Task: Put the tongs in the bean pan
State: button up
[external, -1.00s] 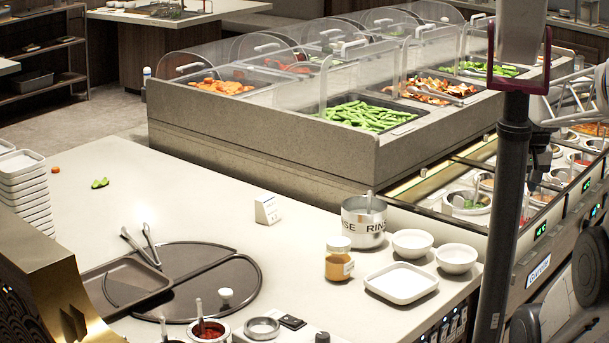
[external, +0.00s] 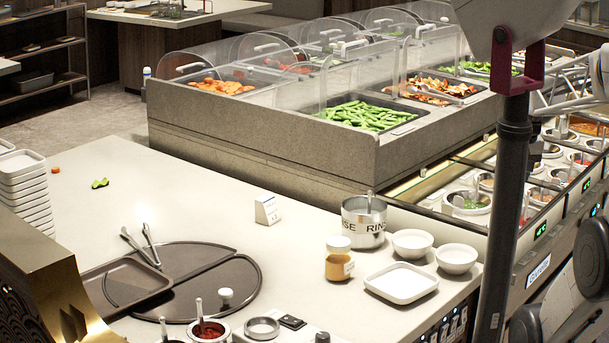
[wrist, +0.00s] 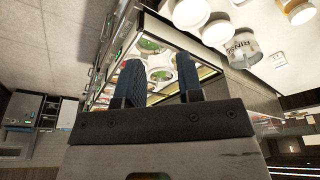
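Metal tongs (external: 143,248) lie with spread arms at the left edge of the dark round lid on the counter, in the external view. The bean pan (external: 402,128), filled with green beans, is set in the raised grey buffet block behind a clear guard. My gripper (wrist: 158,74) shows two dark blue fingers set apart in the wrist view, with nothing between them. It is over the sauce wells side, far to the right of the tongs. In the external view my gripper is mostly hidden behind the dark post.
A rinse pot (external: 362,226), a jar (external: 339,262), white bowls (external: 412,242) and a square plate (external: 401,283) stand at the counter's right. A brown tray (external: 125,283) and sauce cups (external: 208,331) are near the front. The counter's back left is mostly clear.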

jog(key=w+a+r+n, duration=0.1)
jog(key=w+a+r, duration=0.1)
jog(key=w+a, duration=0.65)
jog(key=w+a+r, duration=0.1)
jog(key=w+a, duration=0.4)
jog(key=w, duration=0.6)
jog(key=w+a+f+n, duration=0.1)
jog(key=w+a, duration=0.3)
jog(key=a, duration=0.4)
jog(key=w+a+f, duration=0.1)
jog(key=w+a, duration=0.4)
jog(key=a, duration=0.2)
jog(key=w+a+f+n, duration=0.15)
jog(key=w+a, duration=0.25)
jog(key=a, duration=0.4)
jog(key=n+t+y, duration=0.1)
jog(key=n+y, duration=0.1)
send_over(143, 249)
notch_tip(143, 249, down, 22)
jog(key=shift+f, duration=0.2)
